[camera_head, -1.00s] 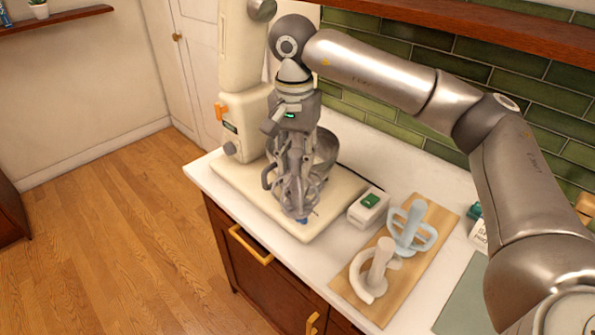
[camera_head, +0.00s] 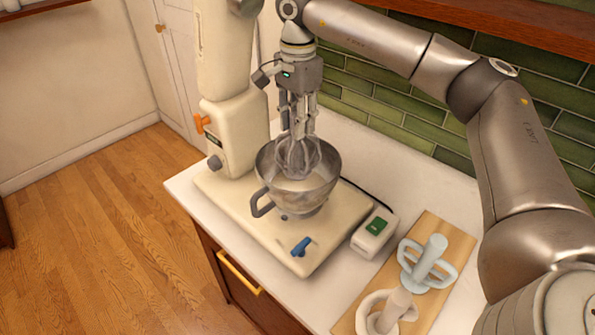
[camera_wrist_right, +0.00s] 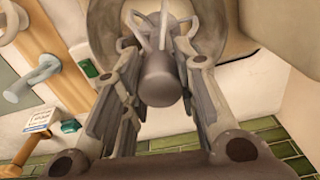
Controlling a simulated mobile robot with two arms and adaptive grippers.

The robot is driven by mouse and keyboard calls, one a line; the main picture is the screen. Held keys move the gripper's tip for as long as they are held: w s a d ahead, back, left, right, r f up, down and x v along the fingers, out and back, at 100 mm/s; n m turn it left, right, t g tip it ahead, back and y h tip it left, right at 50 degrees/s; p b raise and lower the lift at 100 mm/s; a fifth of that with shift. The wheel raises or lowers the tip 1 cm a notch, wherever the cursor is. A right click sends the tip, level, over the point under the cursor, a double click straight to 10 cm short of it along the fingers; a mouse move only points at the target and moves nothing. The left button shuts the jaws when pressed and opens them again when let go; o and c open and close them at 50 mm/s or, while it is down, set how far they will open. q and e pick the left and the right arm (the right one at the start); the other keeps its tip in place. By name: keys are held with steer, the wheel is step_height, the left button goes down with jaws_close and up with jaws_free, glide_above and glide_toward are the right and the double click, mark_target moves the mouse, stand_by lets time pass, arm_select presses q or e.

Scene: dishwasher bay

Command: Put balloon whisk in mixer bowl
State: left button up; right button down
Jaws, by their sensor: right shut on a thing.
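The balloon whisk (camera_head: 298,157) has grey wire loops and hangs upright, loops down, from my right gripper (camera_head: 297,122). That gripper is shut on the whisk's upper end; the whisk's grey hub (camera_wrist_right: 160,82) shows between the fingers in the right wrist view. The steel mixer bowl (camera_head: 308,200) sits on the mixer's cream base, its handle towards the front left. The whisk loops overlap the bowl's opening, and their lower ends appear inside the rim. How deep they reach is unclear. My left gripper is out of view.
The cream mixer column (camera_head: 236,135) stands left of the bowl. A blue lever (camera_head: 301,246) is on the base (camera_head: 240,215). A white box with a green top (camera_head: 374,232) stands to the right. A wooden board (camera_head: 452,240) carries a pale blue and a cream attachment. Green tiles stand behind.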

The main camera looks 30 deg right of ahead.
mark_target(298, 149)
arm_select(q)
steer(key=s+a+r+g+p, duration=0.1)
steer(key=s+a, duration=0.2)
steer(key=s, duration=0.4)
arm_select(e)
steer(key=f, duration=0.3)
steer(key=shift+s+f, duration=0.3)
steer(key=shift+f, duration=0.1)
steer(key=f+p, duration=0.1)
steer(key=f, duration=0.3)
steer(key=shift+w, duration=0.2)
steer(key=shift+f, duration=0.2)
steer(key=c, duration=1.5)
jaws_free()
steer(key=shift+f, duration=0.15)
steer(key=shift+c, duration=0.2)
steer(key=o, duration=0.4)
steer(key=shift+r, duration=0.45)
step_height(298, 149, up, 11)
steer(key=b, duration=0.2)
steer(key=shift+f+b, duration=0.2)
steer(key=shift+b, duration=0.1)
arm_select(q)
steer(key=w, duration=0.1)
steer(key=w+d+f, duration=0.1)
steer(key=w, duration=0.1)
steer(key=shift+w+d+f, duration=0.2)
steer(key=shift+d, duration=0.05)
arm_select(e)
steer(key=shift+r, duration=0.45)
